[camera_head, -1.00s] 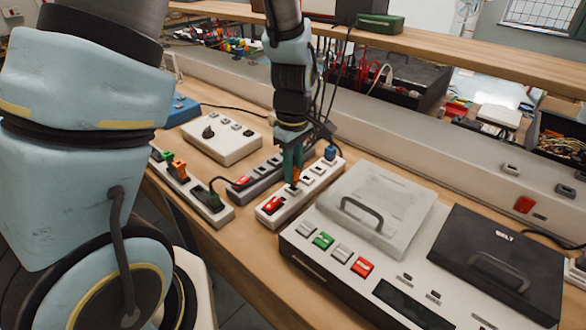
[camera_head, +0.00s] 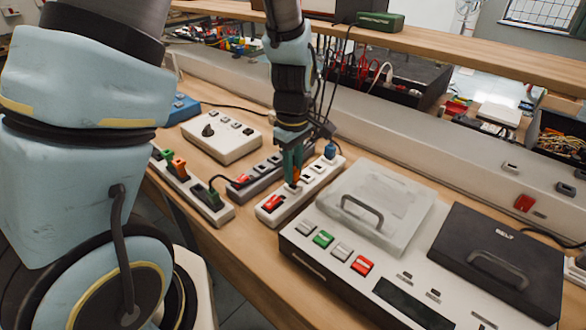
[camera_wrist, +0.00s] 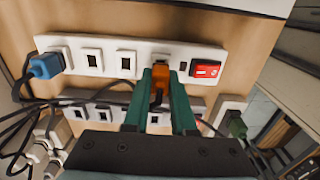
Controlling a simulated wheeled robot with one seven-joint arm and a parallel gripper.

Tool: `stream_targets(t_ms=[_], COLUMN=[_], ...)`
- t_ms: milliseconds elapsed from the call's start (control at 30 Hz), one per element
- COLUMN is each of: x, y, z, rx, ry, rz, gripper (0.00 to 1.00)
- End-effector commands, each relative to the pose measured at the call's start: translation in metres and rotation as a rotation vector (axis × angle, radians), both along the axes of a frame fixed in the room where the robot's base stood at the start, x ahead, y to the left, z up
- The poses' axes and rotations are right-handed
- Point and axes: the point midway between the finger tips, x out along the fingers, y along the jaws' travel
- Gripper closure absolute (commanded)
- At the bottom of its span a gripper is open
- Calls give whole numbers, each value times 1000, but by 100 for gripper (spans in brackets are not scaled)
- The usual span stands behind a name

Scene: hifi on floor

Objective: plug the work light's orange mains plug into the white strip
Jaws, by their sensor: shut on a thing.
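The white strip (camera_head: 313,176) lies on the bench, with a red switch at its near end and a blue plug (camera_wrist: 46,66) in its far end socket. My gripper (camera_wrist: 160,90) is shut on the orange plug (camera_wrist: 159,84) and stands over the strip, at the socket next to the red switch. In the wrist view the plug's front end meets the strip's face; the fingers hide part of it, so I cannot tell how deep it sits. In the head view only a bit of orange shows below the fingers.
A grey strip (camera_head: 260,178) lies left of the white strip. Another strip (camera_head: 222,215) with green and orange plugs is further left. A large white device (camera_head: 300,246) with a grey lid stands close on the right. Dark cables hang behind my gripper.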

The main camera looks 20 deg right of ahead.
Motion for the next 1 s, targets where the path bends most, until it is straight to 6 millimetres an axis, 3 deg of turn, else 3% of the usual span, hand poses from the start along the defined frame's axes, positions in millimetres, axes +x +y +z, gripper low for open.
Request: stream_targets(t_ms=[1000], x=[0], y=[0], z=[-11], rx=[-1], ry=[0], rz=[0], gripper=[100])
